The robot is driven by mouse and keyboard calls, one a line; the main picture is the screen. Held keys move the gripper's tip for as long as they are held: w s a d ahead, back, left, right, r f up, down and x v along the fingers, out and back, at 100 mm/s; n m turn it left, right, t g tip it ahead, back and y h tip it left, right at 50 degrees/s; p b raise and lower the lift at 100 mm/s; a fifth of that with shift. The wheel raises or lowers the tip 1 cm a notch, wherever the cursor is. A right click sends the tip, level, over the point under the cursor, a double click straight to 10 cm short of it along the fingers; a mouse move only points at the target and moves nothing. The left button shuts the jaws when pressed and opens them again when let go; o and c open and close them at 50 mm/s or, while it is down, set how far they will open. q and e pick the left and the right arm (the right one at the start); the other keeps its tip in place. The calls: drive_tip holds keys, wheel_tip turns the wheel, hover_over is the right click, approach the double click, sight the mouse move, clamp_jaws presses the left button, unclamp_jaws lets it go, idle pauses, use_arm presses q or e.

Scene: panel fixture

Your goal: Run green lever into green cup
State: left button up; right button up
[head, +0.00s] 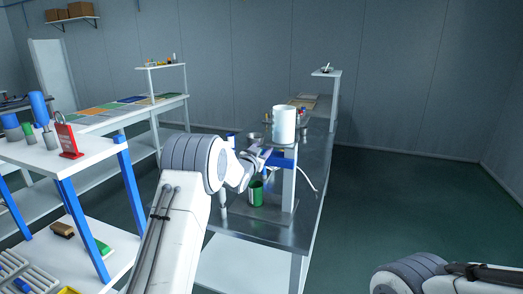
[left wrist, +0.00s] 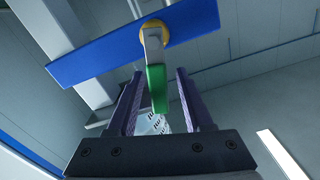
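The lever has a green grip (left wrist: 157,88) and a grey arm hanging from a yellow-brown hub (left wrist: 154,29) on the blue panel (left wrist: 90,60). My left gripper (head: 262,157) is at the blue panel of the fixture in the head view. In the left wrist view its dark fingers stand apart on both sides of the green grip, with gaps showing on each side. The green cup (head: 256,194) stands upright on the metal table below the panel. The lever is hard to make out in the head view. My right gripper is out of view.
A white canister (head: 284,124) sits above the blue panel. A white post (head: 289,188) holds the fixture on the metal table (head: 270,236). A white bench (head: 88,153) at left bears blue-handled tools and a red padlock stand (head: 68,140). Open floor lies right.

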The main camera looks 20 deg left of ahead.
use_arm(q)
drive_tip(key=s+b, duration=0.2)
drive_tip(key=s, duration=0.8)
drive_tip(key=shift+s+a+b, duration=0.2)
drive_tip(key=shift+s+b, duration=0.05)
drive_tip(key=shift+b, duration=0.05)
drive_tip(key=w+p, duration=0.2)
drive_tip(key=p, duration=0.2)
drive_tip(key=w+p, duration=0.3)
drive_tip(key=p, duration=0.2)
drive_tip(key=w+f+p, duration=0.1)
drive_tip(key=w+p, duration=0.1)
drive_tip(key=p, duration=0.2)
drive_tip(key=shift+w, duration=0.35)
